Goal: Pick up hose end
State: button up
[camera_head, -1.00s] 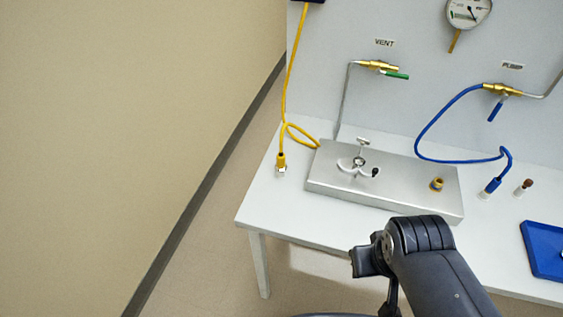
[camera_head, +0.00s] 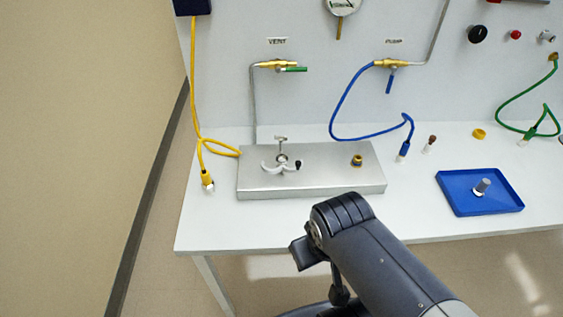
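Several hose ends show, and the task does not say which one is meant. The blue hose (camera_head: 345,92) runs from the brass fitting under the PUMP label, and its blue end (camera_head: 404,149) stands on the white table beside the steel block. The yellow cable or hose (camera_head: 194,80) hangs from a dark box, and its end (camera_head: 207,180) rests near the table's left edge. The green hose (camera_head: 505,108) at the right has its end (camera_head: 528,134) at the table. My arm shows in front of the table, but its gripper cannot be made out.
A steel block (camera_head: 325,180) carries a white clamp-like part (camera_head: 283,164) and a brass fitting (camera_head: 357,160). A small brown-topped item (camera_head: 430,143) and yellow ring (camera_head: 480,133) stand to its right. A blue tray (camera_head: 455,203) holds a grey cylinder (camera_head: 482,186). Bare table (camera_head: 408,222) lies left of the tray.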

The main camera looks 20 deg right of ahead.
aim_at(206, 183)
jog(key=i+j, duration=0.1)
jog(key=j, duration=0.3)
jog(key=i+j, duration=0.1)
jog(key=j, duration=0.3)
jog(key=i+j, duration=0.1)
jog(key=j, duration=0.25)
jog(key=i+j, duration=0.1)
jog(key=j, duration=0.3)
